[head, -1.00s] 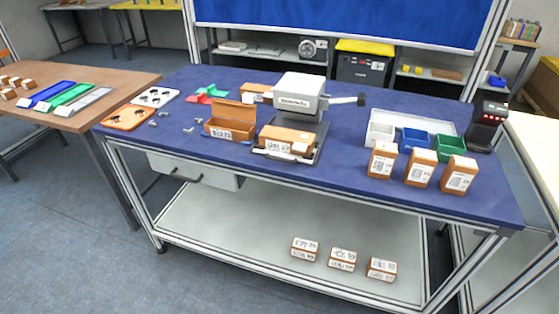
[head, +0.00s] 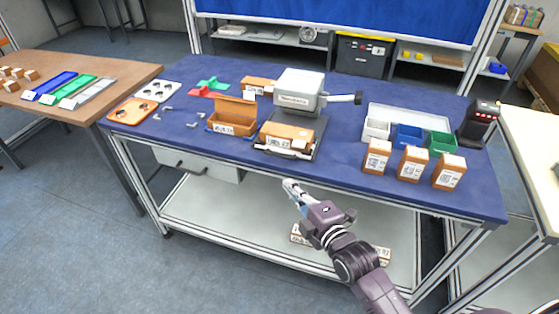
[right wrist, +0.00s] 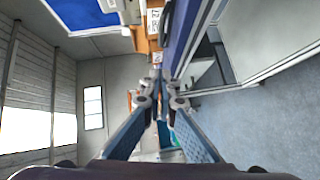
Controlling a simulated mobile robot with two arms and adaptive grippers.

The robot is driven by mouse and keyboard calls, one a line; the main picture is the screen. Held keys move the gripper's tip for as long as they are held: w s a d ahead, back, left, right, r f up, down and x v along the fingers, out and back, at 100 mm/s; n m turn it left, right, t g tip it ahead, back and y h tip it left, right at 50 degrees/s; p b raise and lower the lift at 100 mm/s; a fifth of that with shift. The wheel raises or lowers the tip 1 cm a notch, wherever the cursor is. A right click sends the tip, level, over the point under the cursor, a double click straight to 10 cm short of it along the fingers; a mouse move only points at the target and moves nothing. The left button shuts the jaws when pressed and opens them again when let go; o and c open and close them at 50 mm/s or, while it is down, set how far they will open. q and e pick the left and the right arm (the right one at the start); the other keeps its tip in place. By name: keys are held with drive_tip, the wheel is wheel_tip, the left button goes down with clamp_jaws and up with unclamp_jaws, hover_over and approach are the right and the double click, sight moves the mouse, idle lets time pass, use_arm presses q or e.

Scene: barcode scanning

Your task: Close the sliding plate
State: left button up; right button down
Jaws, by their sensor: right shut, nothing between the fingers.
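The white machine (head: 299,92) with a side lever stands on the blue workbench. In front of it, a sliding plate with a light handle bar (head: 282,153) sticks out toward the front edge. An orange-brown labelled box (head: 287,136) lies on that plate. My right gripper (head: 290,187) is just in front of the bench's front edge, below and in front of the plate, apart from it. Its fingers are shut and empty. The right wrist view shows the fingertips (right wrist: 158,75) together beside the blue bench edge. My left gripper is not in view.
An open orange-brown box (head: 233,116) stands left of the plate. Three upright boxes (head: 413,163) stand near the front right edge, before a white tray with bins (head: 408,135). A scanner (head: 480,122) stands at the far right. The bench front between plate and upright boxes is clear.

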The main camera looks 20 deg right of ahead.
sight(292, 136)
drive_tip(key=x, duration=0.3)
drive_tip(key=d+p+x, duration=0.1)
drive_tip(key=x, duration=0.3)
drive_tip(key=d+x, duration=0.1)
drive_tip(key=x, duration=0.3)
drive_tip(key=shift+w+f, duration=0.3)
drive_tip(key=shift+w, duration=0.15)
drive_tip(key=shift+w+d+f, duration=0.1)
drive_tip(key=shift+w+d, duration=0.15)
drive_tip(key=shift+w, duration=0.1)
drive_tip(key=w+d+b, duration=0.2)
drive_tip(key=w+b, duration=0.1)
drive_tip(key=w+d+b, duration=0.2)
drive_tip(key=w+b, duration=0.1)
drive_tip(key=w+d+b, duration=0.2)
drive_tip(key=w+b, duration=0.1)
drive_tip(key=shift+w+d+f, duration=0.15)
drive_tip(key=shift+w+f, duration=0.05)
drive_tip(key=shift+w, duration=0.05)
drive_tip(key=shift+w+d+r+b, duration=0.1)
drive_tip(key=shift+w+d+b, duration=0.3)
drive_tip(key=shift+w+b, duration=0.1)
drive_tip(key=shift+r, duration=0.3)
drive_tip(key=shift+d, duration=0.1)
